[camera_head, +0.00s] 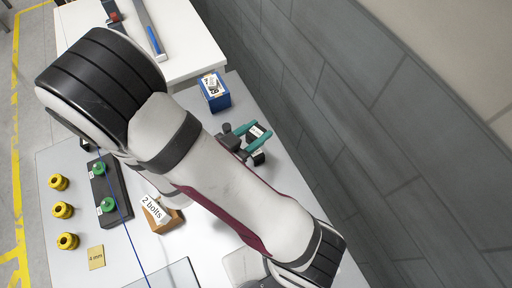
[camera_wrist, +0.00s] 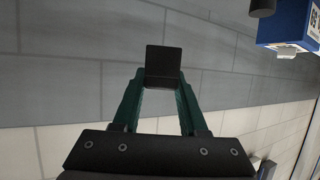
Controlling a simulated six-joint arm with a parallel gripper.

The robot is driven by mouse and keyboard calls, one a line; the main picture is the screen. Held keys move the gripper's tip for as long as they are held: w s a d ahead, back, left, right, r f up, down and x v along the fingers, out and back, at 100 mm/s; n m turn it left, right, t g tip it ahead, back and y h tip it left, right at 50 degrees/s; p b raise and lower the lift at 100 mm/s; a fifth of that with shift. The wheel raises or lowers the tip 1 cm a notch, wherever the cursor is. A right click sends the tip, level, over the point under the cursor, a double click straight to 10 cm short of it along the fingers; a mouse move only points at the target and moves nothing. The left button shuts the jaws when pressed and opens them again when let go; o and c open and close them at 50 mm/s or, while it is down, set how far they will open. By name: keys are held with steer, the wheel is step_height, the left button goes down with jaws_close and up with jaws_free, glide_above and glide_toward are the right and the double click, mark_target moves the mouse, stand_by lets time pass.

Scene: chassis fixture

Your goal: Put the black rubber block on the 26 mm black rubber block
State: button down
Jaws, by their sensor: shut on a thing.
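My gripper (camera_wrist: 163,88) has teal fingers and is shut on a black rubber block (camera_wrist: 164,62), held at the fingertips in the wrist view. In the camera_head view, my gripper (camera_head: 259,130) is right of centre, with a black block bearing a white label at its fingertips. A second black block (camera_head: 259,158) with a pale label shows just below the fingers there, partly hidden by them. I cannot read the label sizes or tell the height gap between the two blocks.
A blue box (camera_head: 214,93) stands above my gripper in the camera_head view. A black rail (camera_head: 110,188) with green knobs, several yellow parts (camera_head: 63,210), a "2 bolts" box (camera_head: 160,213) and a tan "4 mm" card (camera_head: 96,257) lie left. A grey wall (camera_head: 350,90) runs along the right.

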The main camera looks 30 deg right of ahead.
step_height(320, 180, down, 6)
steer(key=shift+f, duration=0.15)
steer(key=shift+f, duration=0.15)
steer(key=shift+c, duration=2.2)
jaws_free()
